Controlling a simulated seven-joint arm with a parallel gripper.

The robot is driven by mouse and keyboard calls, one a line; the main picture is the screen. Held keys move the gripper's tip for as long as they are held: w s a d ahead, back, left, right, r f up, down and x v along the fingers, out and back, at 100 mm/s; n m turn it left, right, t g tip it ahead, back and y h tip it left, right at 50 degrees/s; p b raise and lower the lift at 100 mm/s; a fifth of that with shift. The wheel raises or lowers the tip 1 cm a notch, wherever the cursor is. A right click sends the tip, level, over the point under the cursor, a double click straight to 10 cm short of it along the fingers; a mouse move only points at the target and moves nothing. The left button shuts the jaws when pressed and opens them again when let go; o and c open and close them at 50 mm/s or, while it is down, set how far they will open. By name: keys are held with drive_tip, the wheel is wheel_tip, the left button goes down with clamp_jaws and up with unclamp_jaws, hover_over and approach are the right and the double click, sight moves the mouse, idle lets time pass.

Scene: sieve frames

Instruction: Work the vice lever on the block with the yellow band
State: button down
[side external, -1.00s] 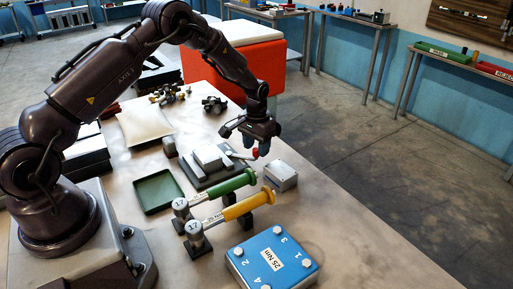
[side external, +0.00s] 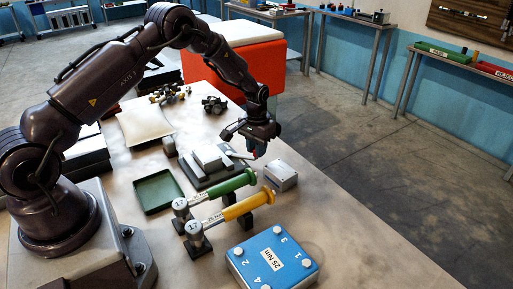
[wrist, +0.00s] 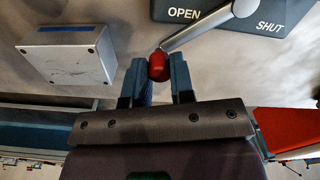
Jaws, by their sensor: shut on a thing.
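The vice (side external: 228,172) stands on the bench with a pale grey block (side external: 207,156) at its jaws. I see no yellow band on that block. The vice lever (wrist: 200,31) is a metal rod with a red knob (wrist: 158,66). It reaches out from a dark plate marked OPEN and SHUT (wrist: 222,12), its root between the two words. My gripper (wrist: 160,76) is shut on the red knob, one blue finger on each side. In the side view my gripper (side external: 255,150) mostly hides the knob.
A loose grey block (wrist: 70,55) with a blue band lies close beside my gripper. Green-handled (side external: 232,184) and yellow-handled (side external: 247,206) wrenches rest on stands nearer the camera. A blue 25 Nm plate (side external: 290,268) and an empty green tray (side external: 158,192) lie on the bench.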

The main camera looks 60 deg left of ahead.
drive_tip(key=shift+w+a+n, duration=0.6)
drive_tip(key=shift+a+n, duration=0.1)
drive_tip(key=shift+n, duration=0.5)
drive_tip(key=a+n, duration=0.1)
drive_tip(key=w+n, duration=0.1)
drive_tip(key=shift+a+n, duration=0.4)
drive_tip(key=a+n, duration=0.2)
drive_tip(key=n, duration=0.1)
drive_tip(key=a+n, duration=0.1)
drive_tip(key=shift+w+a, duration=0.15)
drive_tip(key=shift+w, duration=0.15)
drive_tip(key=a+n, duration=0.2)
drive_tip(key=n, duration=0.1)
drive_tip(key=shift+s, duration=0.15)
drive_tip(key=a+n, duration=0.2)
drive_tip(key=n, duration=0.1)
drive_tip(key=shift+s, duration=0.4)
drive_tip(key=shift+s+a+n, duration=0.45)
drive_tip(key=shift+a+n, duration=0.2)
drive_tip(key=shift+n, duration=0.45)
drive_tip(key=shift+s+a+n, duration=0.6)
drive_tip(key=shift+n, duration=0.5)
drive_tip(key=shift+s, duration=0.1)
drive_tip(key=c, duration=1)
unclamp_jaws()
